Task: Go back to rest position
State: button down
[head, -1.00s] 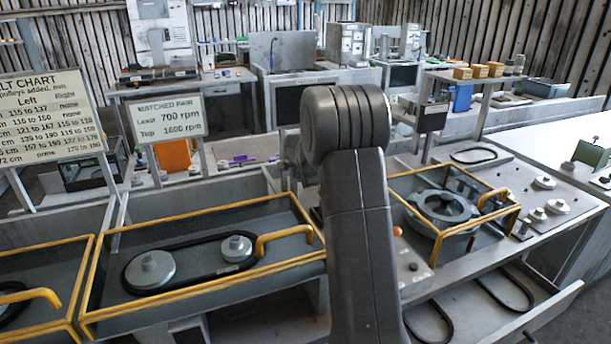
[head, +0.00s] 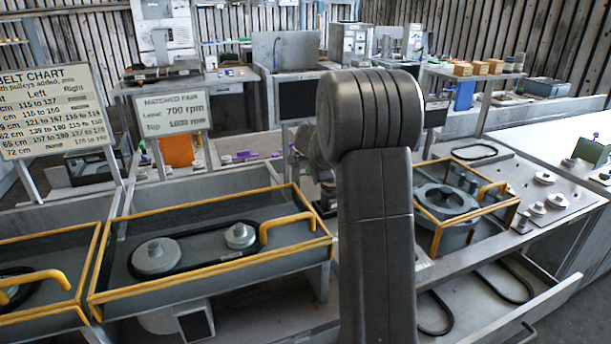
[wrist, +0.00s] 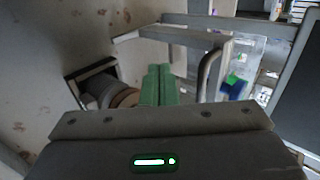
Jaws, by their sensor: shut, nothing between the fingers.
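My gripper shows in the wrist view, where its two green fingers (wrist: 157,86) are together with nothing between them. In the head view my own arm rises through the middle and hides part of the bench, and my gripper is hidden behind it. In the wrist view a round part with a tan rim (wrist: 124,97) lies left of the fingers, and a grey bar handle (wrist: 210,72) stands to their right. I cannot tell how far these are from the fingers.
A yellow-railed tray (head: 205,287) with two pulleys and a belt stands at left of my arm. Loose pulleys (head: 545,178) lie on the right bench, and black belts (head: 503,283) lie below. Signs, including a belt chart (head: 60,112), stand at left.

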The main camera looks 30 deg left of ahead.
jog(key=v, duration=0.6)
jog(key=shift+d, duration=0.15)
